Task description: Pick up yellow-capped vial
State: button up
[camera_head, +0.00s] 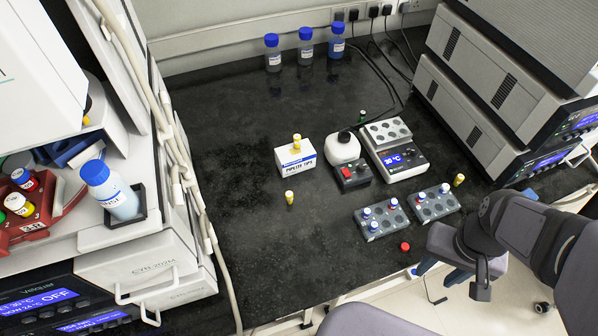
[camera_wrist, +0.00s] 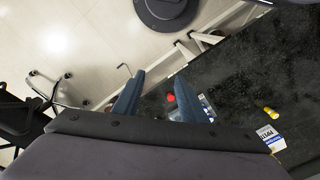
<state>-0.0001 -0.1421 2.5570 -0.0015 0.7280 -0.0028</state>
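Several yellow-capped vials show in the head view. One stands on the bench (camera_head: 289,197), one is on top of the pipette tips box (camera_head: 297,142), and one is at the right beside the grey racks (camera_head: 459,180). A yellow-capped vial also shows at the right of the wrist view (camera_wrist: 270,112); I cannot tell for sure which one it is. My gripper (camera_head: 440,271) is at the front right edge of the bench, away from these vials. In the wrist view its blue fingers (camera_wrist: 161,76) are apart, with nothing held between them.
A red-capped vial (camera_head: 405,247) is near the bench's front edge. Two grey racks (camera_head: 382,222) (camera_head: 433,204) hold blue- and red-capped vials. The left-middle bench (camera_head: 245,235) is clear.

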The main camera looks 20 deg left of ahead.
notch_tip(320, 180, up, 5)
jog(key=m+t+y+b, duration=0.1)
jog(key=m+t+b, duration=1.45)
jog(key=m, duration=1.95)
send_over(288, 198)
jog(key=f+b+v, duration=0.1)
jog(key=v, duration=0.5)
jog(key=g, duration=0.2)
notch_tip(288, 198, down, 16)
jog(key=shift+a+r, duration=0.15)
jog(key=shift+f, duration=0.6)
jog(key=shift+p+x, duration=0.45)
jog(key=shift+x, duration=3.25)
